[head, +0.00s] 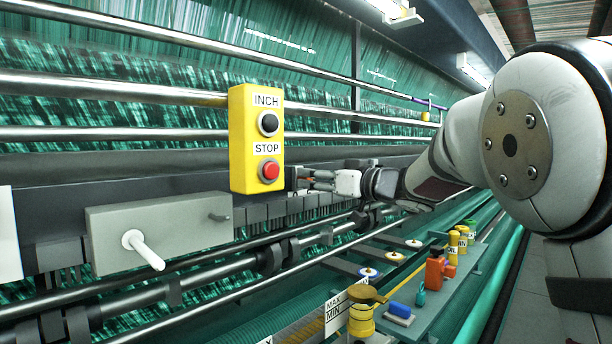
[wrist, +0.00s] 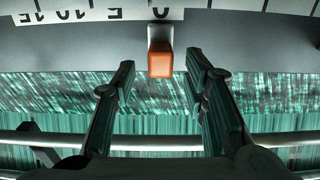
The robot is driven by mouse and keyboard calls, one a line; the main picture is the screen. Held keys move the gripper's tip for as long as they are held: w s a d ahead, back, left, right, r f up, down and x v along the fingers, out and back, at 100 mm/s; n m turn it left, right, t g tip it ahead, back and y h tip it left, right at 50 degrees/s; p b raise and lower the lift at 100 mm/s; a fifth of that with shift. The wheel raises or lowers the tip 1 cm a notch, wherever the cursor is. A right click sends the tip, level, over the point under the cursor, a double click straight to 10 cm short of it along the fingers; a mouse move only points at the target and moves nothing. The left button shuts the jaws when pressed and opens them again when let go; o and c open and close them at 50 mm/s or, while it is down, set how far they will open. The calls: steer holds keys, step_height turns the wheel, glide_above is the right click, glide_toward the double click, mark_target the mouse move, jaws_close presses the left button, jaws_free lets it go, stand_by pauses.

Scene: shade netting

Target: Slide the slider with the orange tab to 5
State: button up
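The slider's orange tab (wrist: 160,64) shows in the wrist view at top centre, on a short grey stem below a pale scale strip (wrist: 85,15). The scale's numbers appear upside down, with 0 by the tab, 5 to its left and higher marks further left. My gripper (wrist: 160,72) is open, with one dark finger on each side of the tab and a gap on both sides. In the head view my gripper (head: 312,180) is by the machine's dark rail, just right of the yellow button box. The tab and scale cannot be made out there.
The yellow box (head: 257,140) with INCH and STOP buttons stands close left of my gripper. A grey box with a white lever (head: 150,240) is further left. A green shelf (head: 440,290) with bottles and small items lies below right. Long metal bars cross the machine.

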steer(key=shift+x, duration=1.65)
